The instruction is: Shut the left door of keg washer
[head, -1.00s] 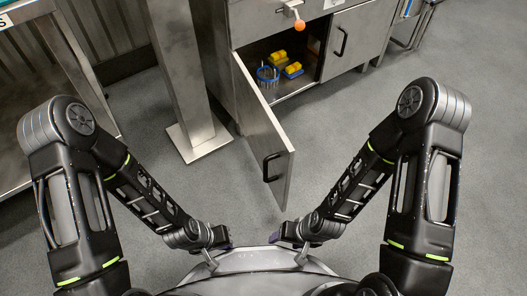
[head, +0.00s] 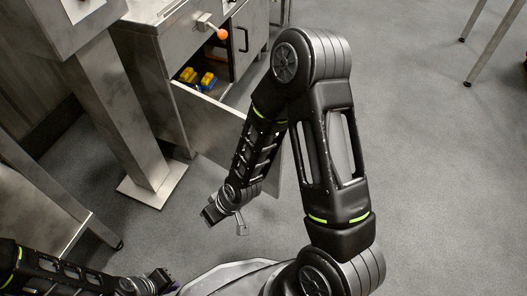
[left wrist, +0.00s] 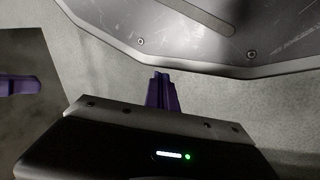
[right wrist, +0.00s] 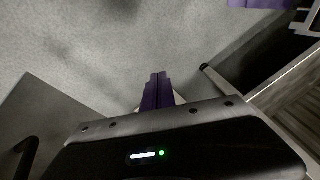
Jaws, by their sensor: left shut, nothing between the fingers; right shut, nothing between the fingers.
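The keg washer (head: 170,48) is a steel cabinet at the upper left of the head view. Its left door (head: 197,118) stands open, swung out towards me. My right arm hides part of the door's outer end. In the right wrist view, a grey panel that looks like this door (right wrist: 62,118) shows at the left with a dark handle. My left gripper (head: 172,286) is low at the left of the head view, shut and empty. Its purple fingers (left wrist: 162,90) are together in the left wrist view. My right gripper (right wrist: 157,91) is shut and empty, near the door.
Yellow and blue items (head: 198,78) sit inside the open compartment. An orange ball knob (head: 222,33) sticks out above it. A steel post (head: 115,120) on a square foot stands left of the washer. A steel table (head: 35,190) is at the left.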

